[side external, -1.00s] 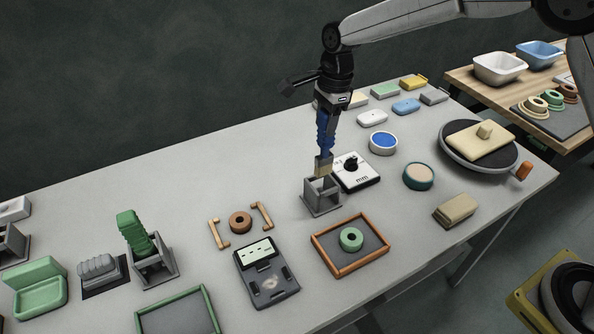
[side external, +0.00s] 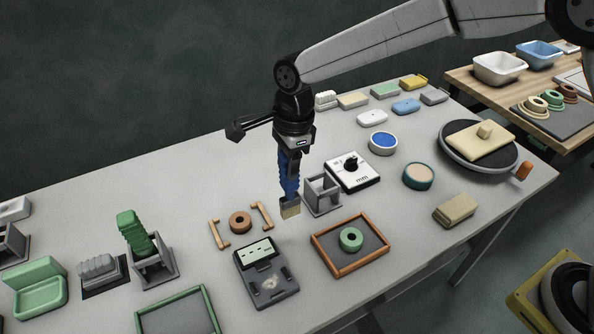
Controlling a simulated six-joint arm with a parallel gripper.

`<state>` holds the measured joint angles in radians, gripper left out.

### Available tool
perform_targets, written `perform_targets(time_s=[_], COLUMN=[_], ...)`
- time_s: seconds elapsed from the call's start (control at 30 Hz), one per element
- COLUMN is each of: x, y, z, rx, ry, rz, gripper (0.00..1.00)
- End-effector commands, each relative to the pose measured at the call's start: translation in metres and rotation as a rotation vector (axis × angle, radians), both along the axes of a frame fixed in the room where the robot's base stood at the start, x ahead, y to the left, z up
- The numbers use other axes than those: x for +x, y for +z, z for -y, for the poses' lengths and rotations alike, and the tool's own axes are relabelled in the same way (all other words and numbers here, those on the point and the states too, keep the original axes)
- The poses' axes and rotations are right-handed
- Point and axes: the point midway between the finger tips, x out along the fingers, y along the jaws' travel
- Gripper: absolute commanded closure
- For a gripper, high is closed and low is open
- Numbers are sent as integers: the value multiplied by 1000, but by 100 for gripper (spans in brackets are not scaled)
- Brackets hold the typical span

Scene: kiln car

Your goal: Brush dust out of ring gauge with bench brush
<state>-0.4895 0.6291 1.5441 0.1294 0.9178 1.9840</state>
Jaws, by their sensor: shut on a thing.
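The bench brush (side external: 289,185) has a blue handle and tan bristles. My gripper (side external: 291,155) is shut on its handle and holds it upright, bristles down. The bristles appear between the brown ring with tan brackets and the grey open holder (side external: 322,196); I cannot tell their exact height above the table. A grey device with a display (side external: 265,272), which looks like the ring gauge, lies in front and to the left of the brush. A pale dusty patch (side external: 268,283) shows on its face. The brush is apart from it.
A brown ring (side external: 232,222) sits between two tan brackets. An orange-rimmed tray (side external: 329,261) holds a green ring (side external: 343,238). A white plate with a black knob (side external: 352,172) stands behind the holder. A green brush (side external: 134,232) stands in another holder at left.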

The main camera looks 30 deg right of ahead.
Motion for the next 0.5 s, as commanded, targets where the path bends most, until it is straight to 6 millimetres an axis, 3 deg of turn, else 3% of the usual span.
perform_targets(time_s=[0.03, 0.2, 0.5], x=[-12, -47, -84], y=[0, -3, -6], z=[-16, -55, -90], rx=[1, 3, 6], ry=[8, 6, 2], rz=[2, 2, 2], gripper=[100, 100, 100])
